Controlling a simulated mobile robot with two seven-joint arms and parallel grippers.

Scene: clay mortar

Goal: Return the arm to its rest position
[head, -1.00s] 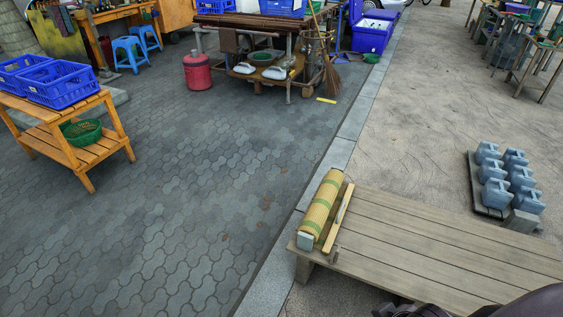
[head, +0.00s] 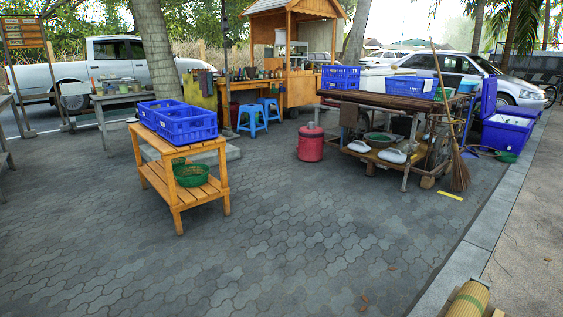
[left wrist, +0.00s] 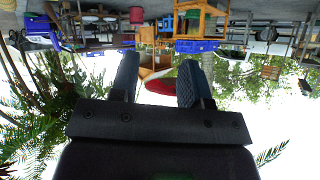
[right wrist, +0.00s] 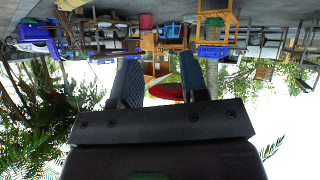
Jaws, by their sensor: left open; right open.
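My left gripper (left wrist: 158,85) shows in the left wrist view with its two dark padded fingers apart and nothing between them. My right gripper (right wrist: 162,85) shows in the right wrist view, also with its fingers apart and empty. Both wrist views look out upside down over the yard, with trees and sky in the lower part. Neither gripper nor arm is in the head view. No clay mortar can be made out in any view.
A wooden rack (head: 185,150) with blue crates stands left of the middle. A cart (head: 400,100) stands at the right, with a red canister (head: 310,146) beside it. A yellow roll (head: 468,299) is cut off at the bottom right. The paved ground in front is clear.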

